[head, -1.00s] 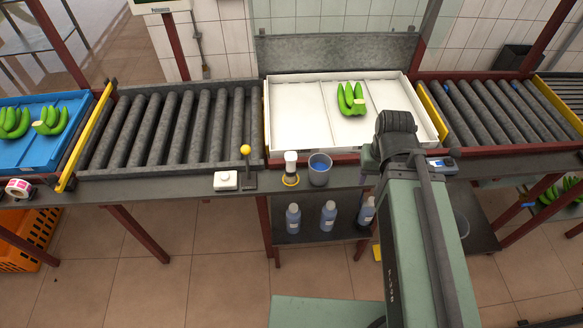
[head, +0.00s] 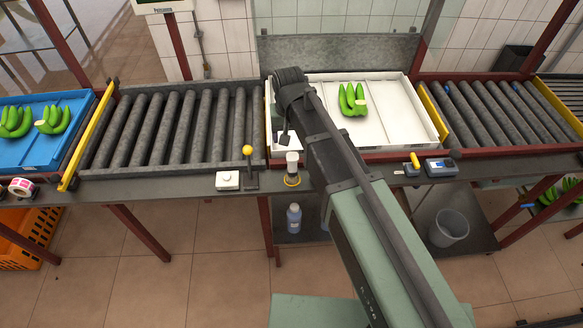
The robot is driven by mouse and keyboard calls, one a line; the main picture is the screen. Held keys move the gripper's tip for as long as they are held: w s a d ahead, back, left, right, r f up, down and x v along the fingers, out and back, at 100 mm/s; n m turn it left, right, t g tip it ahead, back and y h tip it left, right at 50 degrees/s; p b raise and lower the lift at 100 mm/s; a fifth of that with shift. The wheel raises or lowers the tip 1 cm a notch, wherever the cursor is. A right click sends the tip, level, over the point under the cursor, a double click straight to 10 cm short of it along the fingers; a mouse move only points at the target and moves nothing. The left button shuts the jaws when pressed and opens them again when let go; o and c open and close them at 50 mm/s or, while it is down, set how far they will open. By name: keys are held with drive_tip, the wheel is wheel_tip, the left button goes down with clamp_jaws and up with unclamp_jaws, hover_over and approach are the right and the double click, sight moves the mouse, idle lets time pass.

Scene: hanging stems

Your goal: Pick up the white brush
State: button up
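A small upright item with a white top and a dark lower part (head: 292,164) stands in a yellow ring on the grey ledge in front of the white tray; it looks like the white brush, but it is too small to be sure. My gripper (head: 284,139) hangs below the end of my arm, just behind and above the white top in the picture. It looks dark and small, and its fingers cannot be made out. I cannot tell whether it touches anything.
The white tray (head: 392,137) holds green bananas (head: 353,99). A white box with a button (head: 228,180) and a yellow-knobbed lever (head: 248,165) stand left of the upright item. A yellow-handled tool (head: 414,161) and a blue-grey device (head: 440,167) lie at right. Bare rollers (head: 165,130) lie left.

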sight(293, 156)
drive_tip(key=shift+s+d, duration=0.2)
drive_tip(key=shift+d, duration=0.2)
drive_tip(key=shift+s+d+f+b, duration=0.1)
drive_tip(key=shift+f+b, duration=0.2)
drive_tip(key=shift+b, duration=0.1)
wheel_tip(293, 156, down, 11)
drive_tip(key=b, duration=1)
drive_tip(key=shift+r, duration=0.45)
drive_tip(key=shift+c, duration=0.2)
drive_tip(key=c, duration=1)
drive_tip(key=shift+c, duration=0.2)
wheel_tip(293, 156, up, 20)
drive_tip(key=p, duration=2)
